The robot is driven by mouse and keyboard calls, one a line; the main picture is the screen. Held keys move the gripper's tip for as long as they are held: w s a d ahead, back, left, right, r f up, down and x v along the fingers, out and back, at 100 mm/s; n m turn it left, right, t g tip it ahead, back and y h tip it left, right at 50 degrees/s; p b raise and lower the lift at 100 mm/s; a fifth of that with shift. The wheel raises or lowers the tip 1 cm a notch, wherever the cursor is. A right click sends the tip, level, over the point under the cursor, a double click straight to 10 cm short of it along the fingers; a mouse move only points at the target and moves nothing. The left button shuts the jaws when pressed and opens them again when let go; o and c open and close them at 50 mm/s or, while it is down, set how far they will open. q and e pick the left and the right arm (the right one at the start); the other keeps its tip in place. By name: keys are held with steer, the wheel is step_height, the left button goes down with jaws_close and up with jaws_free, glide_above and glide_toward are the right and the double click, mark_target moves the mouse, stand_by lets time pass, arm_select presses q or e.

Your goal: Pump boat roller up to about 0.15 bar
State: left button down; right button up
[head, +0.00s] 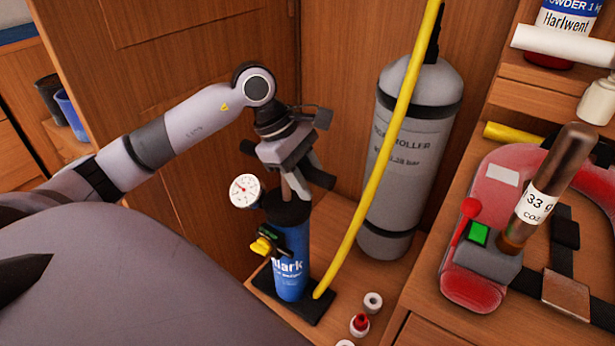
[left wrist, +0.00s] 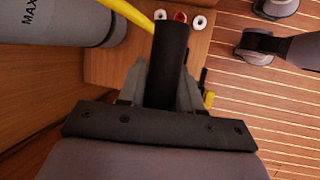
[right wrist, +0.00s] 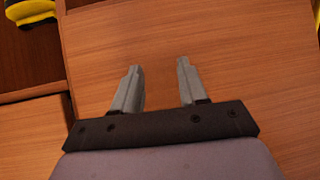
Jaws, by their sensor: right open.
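The blue hand pump (head: 290,262) stands upright on a black foot plate on the wooden floor panel. A round white gauge (head: 244,190) with a red needle sits beside its top; its value is too small to read. The grey boat roller (head: 412,150) stands upright behind the pump, its label partly covered by the yellow hose (head: 375,170). My left gripper (head: 296,176) is over the pump's top, shut on the black pump handle (left wrist: 170,62), with a short length of rod below. My right gripper (right wrist: 160,88), outside the head view, is open and empty over bare wood.
Small white and red rings (head: 372,302) lie right of the pump. A red life vest (head: 475,280) with a brown-tipped cylinder lies on the right bench. A cupboard wall (head: 200,60) closes the back. Dark and blue cups (head: 70,110) stand at left.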

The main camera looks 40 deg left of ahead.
mark_target(307, 211)
arm_select(q)
steer(key=shift+f+b, duration=1.85)
steer(key=shift+f, duration=0.25)
steer(key=shift+s, duration=0.1)
steer(key=c, duration=0.8)
jaws_free()
steer(key=shift+f, duration=0.1)
steer(key=shift+c, duration=0.2)
steer(key=shift+p+v, duration=0.5)
steer(key=shift+v, duration=3.15)
